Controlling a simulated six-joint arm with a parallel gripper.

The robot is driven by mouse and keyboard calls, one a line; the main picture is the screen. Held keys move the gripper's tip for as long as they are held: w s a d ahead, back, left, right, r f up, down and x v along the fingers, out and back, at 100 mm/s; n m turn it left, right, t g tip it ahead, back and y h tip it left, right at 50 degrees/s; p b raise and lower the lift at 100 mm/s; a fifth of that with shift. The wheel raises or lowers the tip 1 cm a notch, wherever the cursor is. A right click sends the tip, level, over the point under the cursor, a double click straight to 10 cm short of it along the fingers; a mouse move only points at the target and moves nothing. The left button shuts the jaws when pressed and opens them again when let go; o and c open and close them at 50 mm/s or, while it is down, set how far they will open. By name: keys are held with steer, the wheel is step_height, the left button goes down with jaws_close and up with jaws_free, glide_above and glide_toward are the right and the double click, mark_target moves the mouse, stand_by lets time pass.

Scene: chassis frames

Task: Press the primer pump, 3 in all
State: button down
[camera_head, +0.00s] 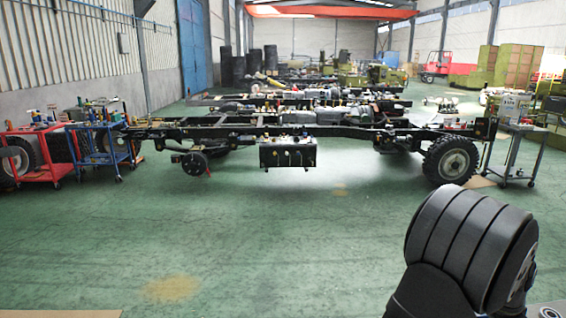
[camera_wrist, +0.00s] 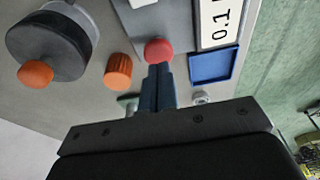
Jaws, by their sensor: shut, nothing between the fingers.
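In the wrist view my gripper (camera_wrist: 158,70) is shut, its dark fingers together and empty. The fingertips point at a round red knob (camera_wrist: 158,50) on a grey panel (camera_wrist: 95,100) and overlap its lower edge in the picture. I cannot tell whether they touch it. No label names the primer pump; the red knob may be it, but I cannot be sure. Left of it are a ribbed orange knob (camera_wrist: 118,70) and a dark round dial (camera_wrist: 60,40) with an orange ball (camera_wrist: 36,74). My gripper is not visible in the head view.
On the panel, a white plate reading 0.1 (camera_wrist: 218,20) and a blue rectangle (camera_wrist: 213,66) sit right of the red knob. In the head view a truck chassis (camera_head: 330,130) stands across the hall, with tool carts (camera_head: 102,150) at left. The green floor before it is clear.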

steer(key=shift+f, duration=0.2)
steer(key=shift+f, duration=1.15)
steer(key=shift+r, duration=1.35)
steer(key=shift+f, duration=0.15)
steer(key=shift+f, duration=1.25)
steer(key=shift+r, duration=1.4)
